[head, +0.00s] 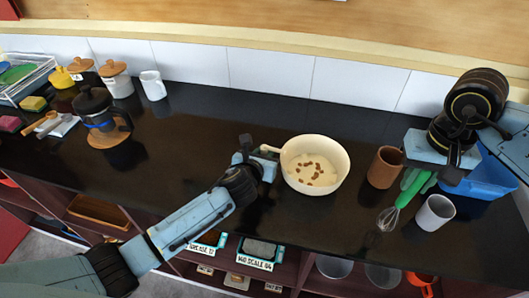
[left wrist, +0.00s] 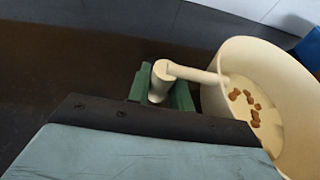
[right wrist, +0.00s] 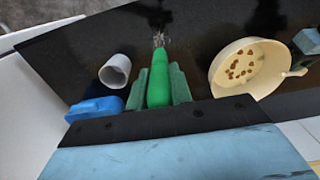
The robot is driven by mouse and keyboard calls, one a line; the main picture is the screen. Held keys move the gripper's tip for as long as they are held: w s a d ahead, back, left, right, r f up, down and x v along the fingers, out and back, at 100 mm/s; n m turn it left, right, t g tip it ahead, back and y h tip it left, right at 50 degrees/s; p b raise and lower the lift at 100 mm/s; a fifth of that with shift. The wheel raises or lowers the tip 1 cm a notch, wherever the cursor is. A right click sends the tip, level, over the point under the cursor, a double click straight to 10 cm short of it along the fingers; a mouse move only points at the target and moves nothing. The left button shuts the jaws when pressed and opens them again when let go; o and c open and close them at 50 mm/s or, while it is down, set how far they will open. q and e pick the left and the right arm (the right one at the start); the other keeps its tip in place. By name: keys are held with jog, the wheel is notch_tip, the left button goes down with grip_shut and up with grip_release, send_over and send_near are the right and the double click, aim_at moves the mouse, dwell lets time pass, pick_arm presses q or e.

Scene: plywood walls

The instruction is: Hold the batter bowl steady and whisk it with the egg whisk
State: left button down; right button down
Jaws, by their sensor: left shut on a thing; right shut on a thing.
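The cream batter bowl (head: 315,165) stands upright on the dark counter, with pale batter and several brown lumps inside. My left gripper (head: 256,160) is at the bowl's left side, shut on its handle (left wrist: 188,72). My right gripper (head: 424,177) is shut on the green handle of the egg whisk (head: 408,192), to the right of the bowl. The whisk's wire head points down and toward the front, outside the bowl. In the right wrist view the green handle (right wrist: 159,82) sits between the fingers, and the bowl (right wrist: 245,68) is off to the right.
A brown cup (head: 385,167) stands between the bowl and the whisk. A grey-white cup (head: 435,213) and a blue bin (head: 480,178) are close to my right gripper. A coffee press (head: 98,112) and jars stand far left.

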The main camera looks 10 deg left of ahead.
pick_arm(q)
jog(key=shift+f, duration=0.1)
dwell(0.4)
jog(key=c, duration=2)
grip_release()
jog(key=shift+f, duration=0.1)
grip_shut()
jog(key=o, duration=0.7)
grip_release()
jog(key=shift+o, duration=0.2)
jog(key=shift+c, duration=0.4)
grip_shut()
